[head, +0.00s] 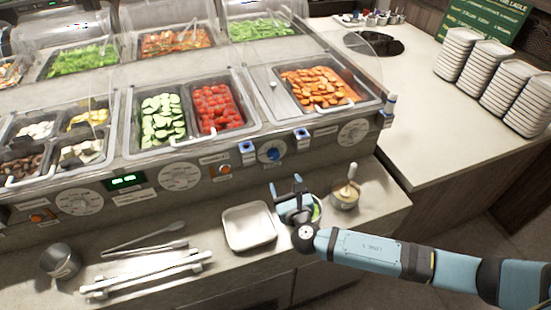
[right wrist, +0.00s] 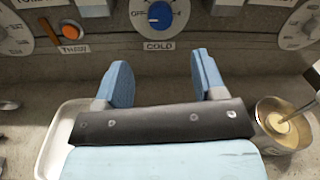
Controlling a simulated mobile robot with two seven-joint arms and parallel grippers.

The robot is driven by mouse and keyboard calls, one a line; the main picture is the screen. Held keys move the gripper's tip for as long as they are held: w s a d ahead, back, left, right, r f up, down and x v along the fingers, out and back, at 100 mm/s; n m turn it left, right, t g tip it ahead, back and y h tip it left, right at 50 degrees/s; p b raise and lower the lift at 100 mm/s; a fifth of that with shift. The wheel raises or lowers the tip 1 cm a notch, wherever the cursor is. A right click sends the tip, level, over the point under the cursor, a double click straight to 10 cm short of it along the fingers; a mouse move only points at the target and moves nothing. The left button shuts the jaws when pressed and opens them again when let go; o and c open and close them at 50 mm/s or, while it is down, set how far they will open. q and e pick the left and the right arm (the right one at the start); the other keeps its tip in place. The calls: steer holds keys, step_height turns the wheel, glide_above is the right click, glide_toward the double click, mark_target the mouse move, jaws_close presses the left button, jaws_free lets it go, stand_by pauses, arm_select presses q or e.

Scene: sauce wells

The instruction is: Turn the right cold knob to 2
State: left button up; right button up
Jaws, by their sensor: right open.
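The cold knob (head: 272,152) is a blue round knob on a white dial, set in the front panel below the right-hand food wells. In the right wrist view the blue knob (right wrist: 160,14) sits at the top centre, with OFF printed at its left and a COLD label below. The dial's top is cut off, so its full setting cannot be read. My right gripper (head: 286,186) is open and empty, in front of the panel and below the knob, apart from it. In the right wrist view its fingers (right wrist: 161,75) point towards the panel, either side of the knob's line.
Blue brackets (head: 247,153) flank the knob on the panel's top edge. Below stand a white square tray (head: 249,228), a sauce pot with a ladle (head: 345,196) and a green-filled pot partly behind my gripper. Tongs (head: 146,253) and a metal cup (head: 60,262) lie farther left.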

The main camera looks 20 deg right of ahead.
mark_target(275, 157)
steer(key=w, duration=1)
steer(key=shift+w+d+p, duration=0.15)
steer(key=shift+p, duration=0.2)
steer(key=c, duration=0.9)
